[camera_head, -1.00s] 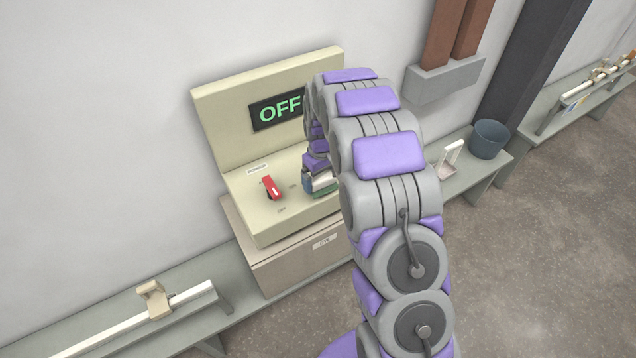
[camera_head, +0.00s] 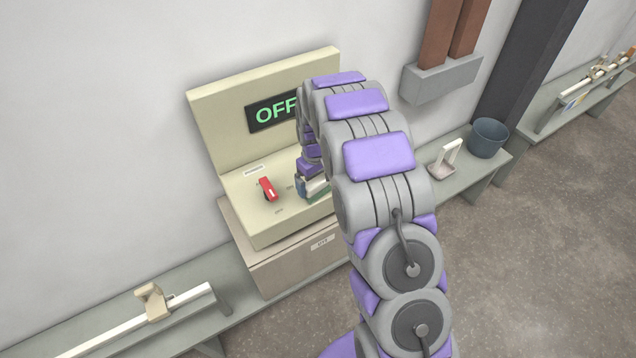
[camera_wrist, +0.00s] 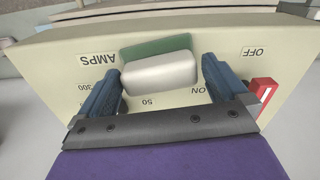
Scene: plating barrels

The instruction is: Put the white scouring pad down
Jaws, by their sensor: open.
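The white scouring pad (camera_wrist: 160,72) lies on the sloped cream panel (camera_wrist: 190,115) of the control box, with a green layer showing along one edge. In the head view my gripper (camera_head: 312,186) is at the right part of the panel, largely hidden by my arm. The pad is mostly hidden there.
A red switch lever (camera_head: 267,189) stands on the panel left of my gripper and also shows in the wrist view (camera_wrist: 263,88). The display (camera_head: 275,112) reads OFF. A bench with a white-handled item (camera_head: 447,160) and a blue-grey bucket (camera_head: 488,138) stands at right.

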